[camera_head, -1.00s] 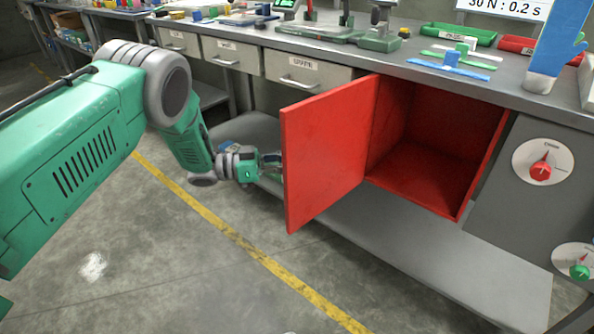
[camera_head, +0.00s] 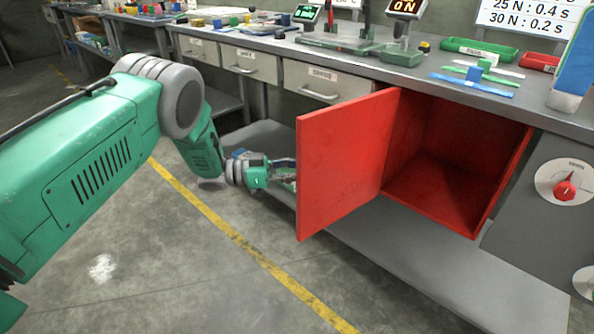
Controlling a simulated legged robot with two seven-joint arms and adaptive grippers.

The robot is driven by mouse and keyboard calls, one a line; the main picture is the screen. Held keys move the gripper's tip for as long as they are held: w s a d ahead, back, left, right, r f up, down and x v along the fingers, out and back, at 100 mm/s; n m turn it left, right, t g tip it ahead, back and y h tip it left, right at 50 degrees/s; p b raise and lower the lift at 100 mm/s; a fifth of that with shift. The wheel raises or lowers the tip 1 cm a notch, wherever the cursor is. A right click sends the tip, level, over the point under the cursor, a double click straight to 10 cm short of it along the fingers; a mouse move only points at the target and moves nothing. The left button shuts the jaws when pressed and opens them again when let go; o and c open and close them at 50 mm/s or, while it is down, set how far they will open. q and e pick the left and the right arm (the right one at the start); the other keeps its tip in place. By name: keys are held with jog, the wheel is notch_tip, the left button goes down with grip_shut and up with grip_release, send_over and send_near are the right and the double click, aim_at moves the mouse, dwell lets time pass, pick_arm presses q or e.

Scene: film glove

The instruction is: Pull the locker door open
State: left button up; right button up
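The red locker door (camera_head: 345,160) stands swung wide open, hinged on its right side beside the red locker box (camera_head: 450,160). The inside of the box shows and looks empty. My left gripper (camera_head: 286,172) is at the outer left side of the door, close to its free edge. The door hides the fingertips, so I cannot tell whether they touch the door or are open or shut. My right gripper is not in view.
The grey workbench (camera_head: 420,75) runs above the locker, with drawers (camera_head: 245,62) to the left. Green tray (camera_head: 480,49), blue and green strips and devices sit on top. A knob (camera_head: 565,188) is at right. A lower shelf (camera_head: 440,258) lies beneath. The floor in front is clear.

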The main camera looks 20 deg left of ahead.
pick_arm(q)
jog(key=v, duration=1.2)
jog(key=shift+d, duration=0.1)
jog(key=shift+a+f, duration=0.1)
jog(key=shift+a, duration=0.15)
